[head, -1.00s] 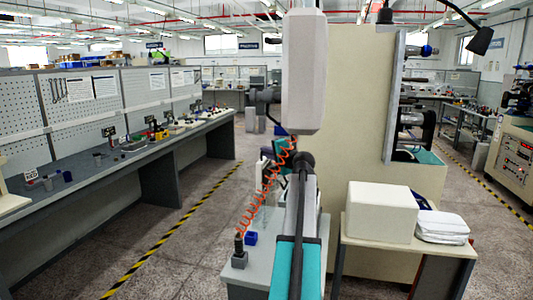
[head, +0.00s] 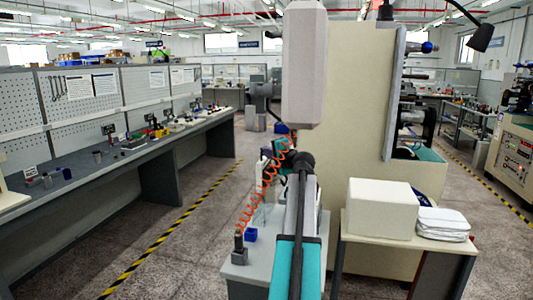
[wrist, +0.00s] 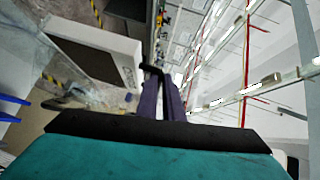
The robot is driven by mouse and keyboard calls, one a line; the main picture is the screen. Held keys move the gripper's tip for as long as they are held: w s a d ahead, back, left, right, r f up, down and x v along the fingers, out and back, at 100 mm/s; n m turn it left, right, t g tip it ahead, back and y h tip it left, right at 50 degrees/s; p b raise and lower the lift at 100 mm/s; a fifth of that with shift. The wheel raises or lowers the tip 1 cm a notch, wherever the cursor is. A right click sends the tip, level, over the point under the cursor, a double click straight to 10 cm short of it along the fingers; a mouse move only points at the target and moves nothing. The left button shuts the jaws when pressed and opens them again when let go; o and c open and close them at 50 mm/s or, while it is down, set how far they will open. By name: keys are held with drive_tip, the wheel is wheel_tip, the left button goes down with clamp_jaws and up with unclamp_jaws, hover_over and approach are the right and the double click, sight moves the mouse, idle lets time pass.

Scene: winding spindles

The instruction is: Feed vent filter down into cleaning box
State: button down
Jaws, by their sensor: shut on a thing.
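My gripper (wrist: 163,78) shows in the wrist view as two dark purple fingers beyond my teal wrist. The fingers are close together, shut on a small black piece (wrist: 150,69) at their tips, which I take to be the vent filter; little of it shows. In the head view my own arm mostly covers the gripper, and the filter cannot be made out. I cannot identify the cleaning box for certain. A clear, glass-like shape (wrist: 25,60) stands at the left of the wrist view, apart from the fingertips.
A large cream machine cabinet (head: 350,120) stands right of my arm. A side table holds a cream block (head: 380,208) and a folded white cloth (head: 441,224). A small blue bin (head: 250,234) stands near an orange coiled hose (head: 262,187). A long workbench (head: 130,155) runs along the left, with clear aisle between.

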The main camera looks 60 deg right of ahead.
drive_tip(key=shift+f+b, duration=0.45)
drive_tip(key=shift+f, duration=0.2)
drive_tip(key=c, duration=1.8)
unclamp_jaws()
drive_tip(key=shift+a, duration=0.1)
drive_tip(key=shift+f, duration=0.2)
drive_tip(key=shift+s+f, duration=0.1)
drive_tip(key=shift+f, duration=0.05)
drive_tip(key=shift+s+a, duration=0.1)
drive_tip(key=shift+c, duration=0.2)
drive_tip(key=shift+s, duration=0.15)
drive_tip(key=v, duration=0.4)
drive_tip(key=b+v, duration=0.1)
drive_tip(key=v, duration=0.3)
drive_tip(key=b+v, duration=0.1)
drive_tip(key=v, duration=0.3)
drive_tip(key=shift+r, duration=0.25)
drive_tip(key=shift+s+a+r+b, duration=0.3)
drive_tip(key=shift+s+a, duration=0.05)
drive_tip(key=shift+s, duration=0.15)
